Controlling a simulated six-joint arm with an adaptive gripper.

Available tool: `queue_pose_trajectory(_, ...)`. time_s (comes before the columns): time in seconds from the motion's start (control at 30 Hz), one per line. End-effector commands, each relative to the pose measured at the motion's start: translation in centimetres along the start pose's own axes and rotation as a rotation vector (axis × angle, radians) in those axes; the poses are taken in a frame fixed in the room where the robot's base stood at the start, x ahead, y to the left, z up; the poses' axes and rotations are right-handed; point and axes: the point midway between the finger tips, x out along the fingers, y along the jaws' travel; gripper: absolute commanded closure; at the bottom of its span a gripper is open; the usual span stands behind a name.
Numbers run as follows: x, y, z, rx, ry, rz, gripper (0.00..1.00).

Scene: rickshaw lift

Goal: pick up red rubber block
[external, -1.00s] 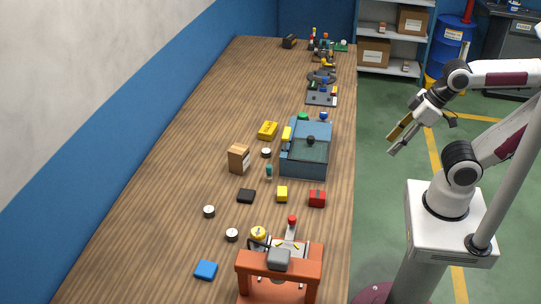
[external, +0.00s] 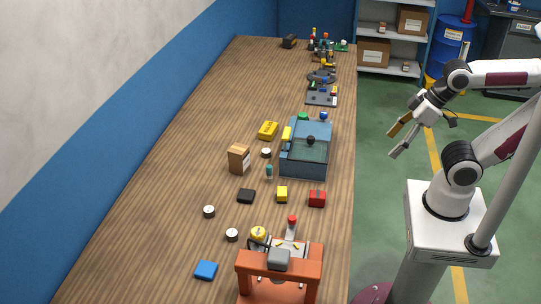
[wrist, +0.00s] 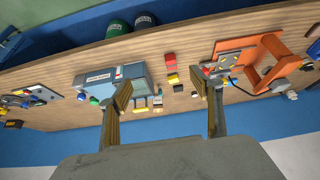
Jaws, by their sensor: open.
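The red rubber block (external: 317,198) lies on the wooden table near its right edge, just right of a yellow block (external: 282,194). In the wrist view the red block (wrist: 170,58) shows between my fingers, farther off, with the yellow block (wrist: 173,78) beside it. My gripper (external: 396,142) is open and empty. It hangs beyond the table's right edge, over the green floor, well apart from the red block. In the wrist view my two fingers (wrist: 165,95) are spread wide apart.
A blue-grey bin (external: 303,170) stands behind the red block. An orange frame fixture (external: 255,263) stands at the front, with a red-topped piece (external: 292,220) by it. A black block (external: 246,196) and a cardboard box (external: 239,160) lie left. The table's left front (external: 140,220) is clear.

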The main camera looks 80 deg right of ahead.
Motion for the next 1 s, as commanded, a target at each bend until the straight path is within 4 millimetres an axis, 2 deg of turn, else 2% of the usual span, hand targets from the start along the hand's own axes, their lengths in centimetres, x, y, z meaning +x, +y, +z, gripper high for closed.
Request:
queue_pose_trajectory(0.17,0.1,-0.5,-0.5,0.001,0.008,-0.015,0.35)
queue_pose_trajectory(0.37,0.9,-2.7,-3.1,0.014,0.048,-0.084,0.35)
queue_pose_trajectory(0.7,2.9,-8.9,-11.1,0.103,0.174,-0.264,0.35)
queue_pose_trajectory(1.0,5.2,-13.2,-17.6,0.238,0.275,-0.359,0.35)
